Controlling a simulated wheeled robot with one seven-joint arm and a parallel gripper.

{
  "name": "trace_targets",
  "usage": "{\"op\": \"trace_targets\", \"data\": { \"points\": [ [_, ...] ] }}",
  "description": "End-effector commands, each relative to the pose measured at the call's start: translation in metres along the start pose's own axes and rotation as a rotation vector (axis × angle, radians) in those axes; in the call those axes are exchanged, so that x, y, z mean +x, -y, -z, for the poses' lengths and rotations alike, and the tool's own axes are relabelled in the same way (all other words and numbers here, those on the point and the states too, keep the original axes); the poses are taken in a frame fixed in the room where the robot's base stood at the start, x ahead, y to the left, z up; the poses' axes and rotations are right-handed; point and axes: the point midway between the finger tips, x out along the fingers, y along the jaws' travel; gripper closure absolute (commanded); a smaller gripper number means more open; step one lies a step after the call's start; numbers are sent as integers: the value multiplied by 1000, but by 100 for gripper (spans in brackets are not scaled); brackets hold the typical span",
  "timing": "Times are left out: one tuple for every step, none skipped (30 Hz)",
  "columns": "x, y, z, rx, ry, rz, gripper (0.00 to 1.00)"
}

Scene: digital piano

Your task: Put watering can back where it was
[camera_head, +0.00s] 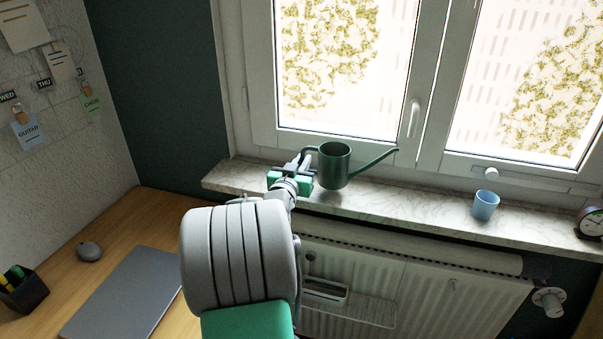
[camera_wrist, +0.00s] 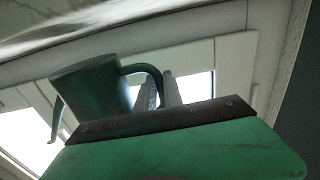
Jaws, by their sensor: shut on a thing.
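The dark green watering can (camera_head: 335,166) is at the marble windowsill, in front of the window, upright, with its long spout pointing right. In the head view its handle is on the left, by my gripper (camera_head: 302,163). My gripper reaches in from the left and is shut on the handle. In the wrist view the can (camera_wrist: 92,92) is on the left, and its handle curves to the gripper fingers (camera_wrist: 160,90). I cannot tell for sure whether the can's base touches the sill or hangs just above it.
The windowsill (camera_head: 410,207) is clear between the can and a blue cup (camera_head: 485,205). A clock (camera_head: 590,222) stands at the sill's right end. A window handle (camera_head: 413,118) sticks out behind. A radiator (camera_head: 430,285) is below. A laptop (camera_head: 125,295) lies on the desk at left.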

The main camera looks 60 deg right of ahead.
Motion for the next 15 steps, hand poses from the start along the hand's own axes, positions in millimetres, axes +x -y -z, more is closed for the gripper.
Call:
{"op": "trace_targets", "data": {
  "points": [
    [2,3,-4,-1,0,1,100],
    [4,4,-7,-1,1,2,100],
    [4,5,-14,-2,1,1,100],
    [4,5,-19,-2,1,1,100],
    [4,5,-25,-3,1,1,100],
    [4,5,-32,-3,2,1,100],
    [4,5,-34,-1,0,2,100],
    [4,5,-35,-1,-2,2,100],
    [4,5,-35,-1,-3,2,100],
    [4,4,-35,0,-4,1,100],
    [4,4,-34,0,-4,1,100],
    [3,4,-34,0,-3,1,100],
    [3,4,-35,0,-3,1,100],
    [3,4,-35,0,-3,1,100],
    [3,4,-36,0,-3,1,100]
  ]
}}
